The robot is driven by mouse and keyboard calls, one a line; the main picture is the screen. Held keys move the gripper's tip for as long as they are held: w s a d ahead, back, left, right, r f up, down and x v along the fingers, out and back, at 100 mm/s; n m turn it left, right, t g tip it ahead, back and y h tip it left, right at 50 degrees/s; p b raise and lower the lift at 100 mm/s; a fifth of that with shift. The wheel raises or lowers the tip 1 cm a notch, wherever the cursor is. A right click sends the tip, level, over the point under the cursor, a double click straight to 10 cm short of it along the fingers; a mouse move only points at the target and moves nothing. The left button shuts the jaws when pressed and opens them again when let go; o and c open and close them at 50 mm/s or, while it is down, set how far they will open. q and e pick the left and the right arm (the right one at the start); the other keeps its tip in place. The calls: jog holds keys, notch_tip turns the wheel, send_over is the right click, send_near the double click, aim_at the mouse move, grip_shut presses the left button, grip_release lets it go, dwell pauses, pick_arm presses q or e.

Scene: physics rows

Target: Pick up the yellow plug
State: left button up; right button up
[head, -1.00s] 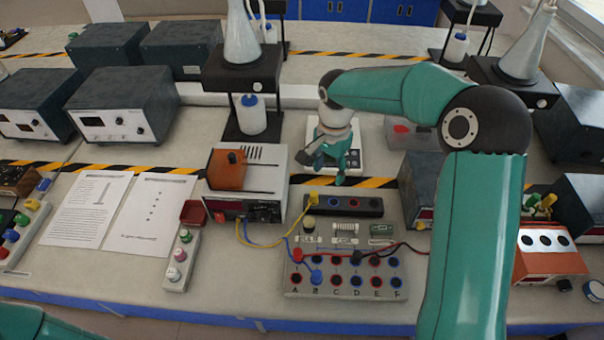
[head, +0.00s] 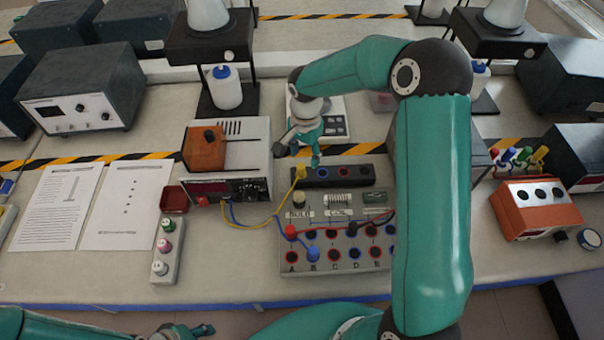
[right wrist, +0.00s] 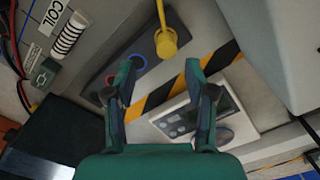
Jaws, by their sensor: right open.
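The yellow plug (head: 300,172) stands in the left end of a dark socket strip (head: 345,177), with a yellow cable running from it to the power supply. In the right wrist view the yellow plug (right wrist: 166,43) shows just beyond my fingertips, roughly between their lines. My right gripper (head: 313,160) is open, close to the plug on its far right side, and apart from it. Its two fingers (right wrist: 161,75) show in the right wrist view with nothing between them. My left gripper (head: 192,331) is at the bottom edge, far from the plug; its jaw opening is unclear.
A power supply (head: 252,165) stands left of the strip. A lettered socket board (head: 320,258) with red and blue plugs is in front. A small scale (head: 335,125) lies behind the strip. My right arm hides part of the board. Paper sheets (head: 125,215) lie at left.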

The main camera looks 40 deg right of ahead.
aim_at(301, 166)
jog(key=shift+w+f, duration=0.15)
jog(key=shift+f, duration=0.35)
jog(key=f, duration=0.1)
jog(key=f+b, duration=0.1)
jog(key=f, duration=0.1)
jog(key=a+f+b, duration=0.1)
jog(key=f, duration=0.1)
jog(key=shift+w, duration=0.15)
jog(key=shift+r, duration=0.15)
jog(key=shift+c, duration=0.2)
grip_shut()
